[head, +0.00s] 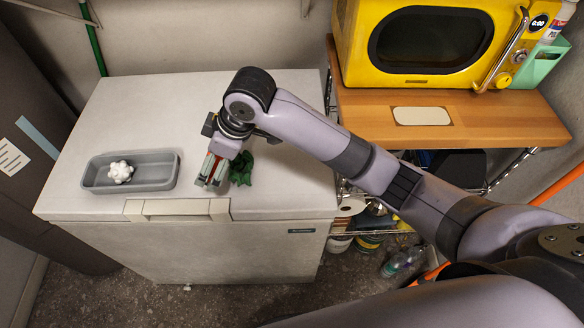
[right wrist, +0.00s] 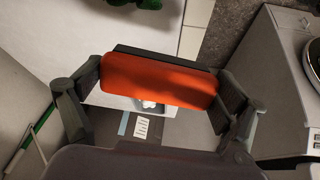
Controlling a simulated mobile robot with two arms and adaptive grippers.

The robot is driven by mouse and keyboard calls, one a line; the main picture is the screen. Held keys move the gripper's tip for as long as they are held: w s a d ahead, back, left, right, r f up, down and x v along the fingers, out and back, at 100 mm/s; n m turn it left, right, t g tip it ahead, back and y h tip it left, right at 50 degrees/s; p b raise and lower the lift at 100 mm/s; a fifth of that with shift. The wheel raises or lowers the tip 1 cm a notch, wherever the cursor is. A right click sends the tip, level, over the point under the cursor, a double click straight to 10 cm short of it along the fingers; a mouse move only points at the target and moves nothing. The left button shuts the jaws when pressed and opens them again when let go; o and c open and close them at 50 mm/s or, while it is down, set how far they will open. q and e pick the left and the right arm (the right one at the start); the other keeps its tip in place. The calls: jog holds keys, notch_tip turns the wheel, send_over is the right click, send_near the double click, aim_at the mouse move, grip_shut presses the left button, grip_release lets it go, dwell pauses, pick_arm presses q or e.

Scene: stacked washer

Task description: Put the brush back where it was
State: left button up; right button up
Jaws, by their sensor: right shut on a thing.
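My right gripper (head: 212,172) is over the front middle of the white chest freezer's lid (head: 282,178), pointing down. It is shut on the brush, an orange-red block with a dark strip along one long edge. The brush (right wrist: 160,82) lies across between the two fingers in the right wrist view. In the head view only a little red shows between the fingers. I cannot tell whether the brush touches the lid. My left gripper is not in view.
A grey tray (head: 154,184) holding a white knobbly object (head: 120,172) sits on the lid, left of my right gripper. A crumpled dark green thing (head: 241,168) lies close to its right. A yellow microwave (head: 362,82) stands on a wooden shelf (head: 480,118) at right. The lid's back left is clear.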

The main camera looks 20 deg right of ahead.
jog(key=w+d+r+n+g+h, duration=0.1)
jog(key=d+r+g+h, duration=0.1)
jog(key=d, duration=0.5)
notch_tip(320, 180, up, 7)
jog(key=n+h, duration=0.1)
jog(key=h, duration=0.2)
send_over(292, 170)
jog(key=shift+g, duration=0.4)
notch_tip(292, 170, down, 20)
jog(key=p, duration=0.3)
jog(key=shift+r, duration=0.2)
jog(key=o, duration=0.7)
jog(key=shift+o, duration=0.2)
jog(key=shift+r, duration=0.1)
notch_tip(292, 170, up, 12)
jog(key=b, duration=0.2)
jog(key=shift+s, duration=0.1)
